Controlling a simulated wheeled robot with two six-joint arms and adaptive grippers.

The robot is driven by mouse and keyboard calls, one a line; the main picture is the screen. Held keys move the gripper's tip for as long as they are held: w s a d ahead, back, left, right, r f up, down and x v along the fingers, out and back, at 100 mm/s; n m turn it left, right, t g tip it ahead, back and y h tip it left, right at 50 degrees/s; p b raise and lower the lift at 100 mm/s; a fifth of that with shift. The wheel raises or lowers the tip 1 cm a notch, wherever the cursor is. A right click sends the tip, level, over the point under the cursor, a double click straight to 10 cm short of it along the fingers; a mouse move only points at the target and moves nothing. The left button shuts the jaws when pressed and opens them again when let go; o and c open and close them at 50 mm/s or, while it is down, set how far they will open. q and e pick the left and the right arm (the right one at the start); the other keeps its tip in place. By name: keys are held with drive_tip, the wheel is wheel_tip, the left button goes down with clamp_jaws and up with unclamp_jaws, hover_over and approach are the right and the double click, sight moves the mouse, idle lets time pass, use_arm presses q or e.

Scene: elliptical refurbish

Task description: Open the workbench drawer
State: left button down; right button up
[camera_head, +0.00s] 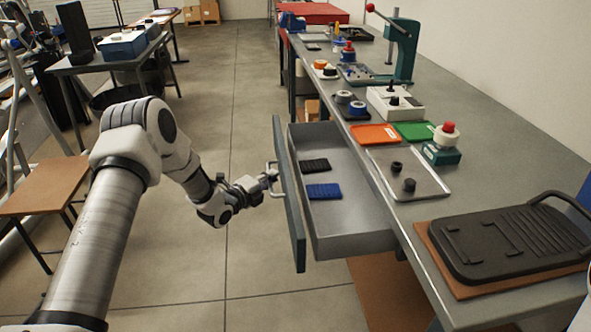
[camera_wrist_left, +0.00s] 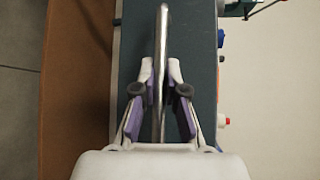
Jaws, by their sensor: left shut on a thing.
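The workbench drawer (camera_head: 350,213) stands pulled out from the bench, with its grey inside showing. A black ribbed piece (camera_head: 315,166) and a blue ribbed piece (camera_head: 324,191) lie in it. Its dark front panel (camera_head: 289,195) carries a metal bar handle (camera_head: 272,180). My left gripper (camera_head: 268,178) is at this handle, outside the drawer. In the left wrist view the handle (camera_wrist_left: 161,60) runs between the two fingers, and the gripper (camera_wrist_left: 160,92) is shut on it. My right gripper is not in view.
A stool (camera_head: 38,190) stands at left. Floor (camera_head: 240,120) left of the drawer is clear.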

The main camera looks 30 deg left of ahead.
use_arm(q)
drive_tip(key=s+a+p, duration=0.2)
drive_tip(key=s+a, duration=0.2)
drive_tip(key=a, duration=0.2)
drive_tip(key=shift+s+a, duration=0.2)
drive_tip(key=shift+a, duration=0.05)
drive_tip(key=c, duration=1.2)
unclamp_jaws()
drive_tip(key=v, duration=1.2)
